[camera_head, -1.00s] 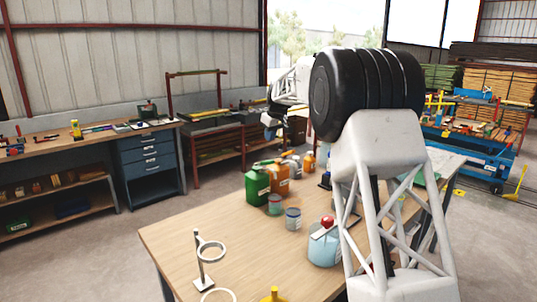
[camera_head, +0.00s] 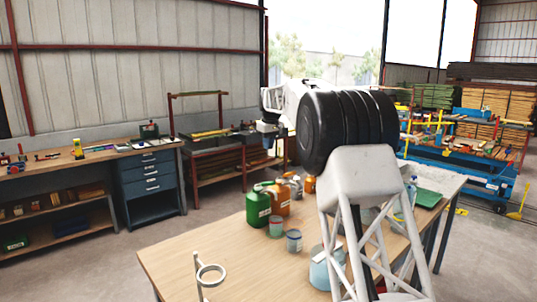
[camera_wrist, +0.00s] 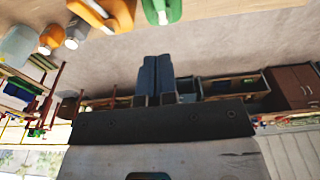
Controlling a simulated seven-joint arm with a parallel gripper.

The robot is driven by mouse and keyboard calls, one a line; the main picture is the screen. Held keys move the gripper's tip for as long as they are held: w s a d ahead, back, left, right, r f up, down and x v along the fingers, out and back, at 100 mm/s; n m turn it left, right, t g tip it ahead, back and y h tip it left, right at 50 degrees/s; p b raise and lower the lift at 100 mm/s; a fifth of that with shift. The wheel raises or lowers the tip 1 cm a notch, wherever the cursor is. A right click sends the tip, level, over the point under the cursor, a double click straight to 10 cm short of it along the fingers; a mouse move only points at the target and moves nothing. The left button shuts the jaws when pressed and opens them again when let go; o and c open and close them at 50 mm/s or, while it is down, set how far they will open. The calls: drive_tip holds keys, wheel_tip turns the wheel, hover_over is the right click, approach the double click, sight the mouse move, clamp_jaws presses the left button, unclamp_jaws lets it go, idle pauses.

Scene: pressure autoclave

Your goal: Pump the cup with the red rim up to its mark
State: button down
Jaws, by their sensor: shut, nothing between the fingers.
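A small cup with a reddish rim (camera_head: 276,228) stands on the wooden table beside the green jerrycan. A second cup with a dark rim (camera_head: 293,241) stands just to its right and nearer. A light blue bottle (camera_head: 319,272) stands farther forward, partly hidden behind my arm; its top is covered. My gripper is beyond the table's far edge in the head view, small and apart from the cups. In the wrist view my gripper (camera_wrist: 158,58) is shut and empty, and neither cup can be made out for sure.
A green jerrycan (camera_head: 258,207) and an orange container (camera_head: 282,197) stand behind the cups; the wrist view shows them upside down. A ring stand (camera_head: 206,273) is at the front left. A workbench (camera_head: 90,157) stands along the wall.

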approach(273, 182)
drive_tip(key=w+a+f, duration=0.1)
drive_tip(key=f, duration=0.1)
drive_tip(key=w+a+f, duration=0.1)
drive_tip(key=f, duration=0.1)
drive_tip(key=w+a+f, duration=0.1)
drive_tip(key=f, duration=0.1)
drive_tip(key=shift+w+a+f, duration=0.1)
drive_tip(key=shift+w, duration=0.2)
drive_tip(key=shift+s+d+f, duration=0.2)
drive_tip(key=shift+f, duration=0.4)
drive_tip(key=shift+d, duration=0.1)
drive_tip(key=shift+s+d+f+t+y, duration=0.45)
drive_tip(key=shift+s+f+t+y, duration=0.1)
drive_tip(key=shift+f+t+y, duration=0.25)
drive_tip(key=shift+s+d+f, duration=0.15)
drive_tip(key=shift+f, duration=0.25)
drive_tip(key=shift+s+d+f, duration=0.15)
drive_tip(key=shift+f, duration=0.25)
drive_tip(key=shift+r, duration=0.2)
drive_tip(key=shift+r, duration=0.65)
drive_tip(key=shift+r, duration=0.1)
